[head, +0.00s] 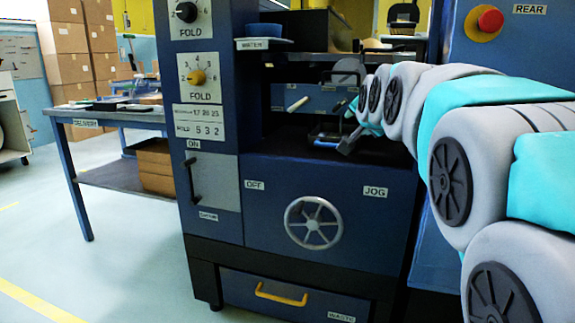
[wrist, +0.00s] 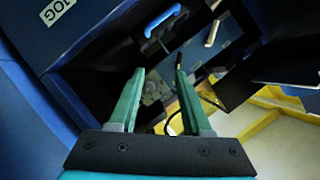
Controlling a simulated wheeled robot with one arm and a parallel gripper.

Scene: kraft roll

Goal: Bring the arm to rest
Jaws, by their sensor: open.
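My gripper (wrist: 160,78) shows in the wrist view with its two green fingers apart and nothing between their tips. In the head view my arm reaches in from the right, its far end at the dark opening of the blue machine (head: 270,172). The gripper is hard to make out there. In the wrist view a blue handle (wrist: 163,20) lies beyond the fingertips and a pale lever (wrist: 212,33) stands to its right. The pale lever (head: 297,104) also shows in the head view, left of my arm's end.
A handwheel (head: 313,222) and a yellow-handled waste drawer (head: 281,294) are on the machine's front. A red stop button (head: 490,19) is at the upper right. The delivery table (head: 110,117) stands left, with open floor before it.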

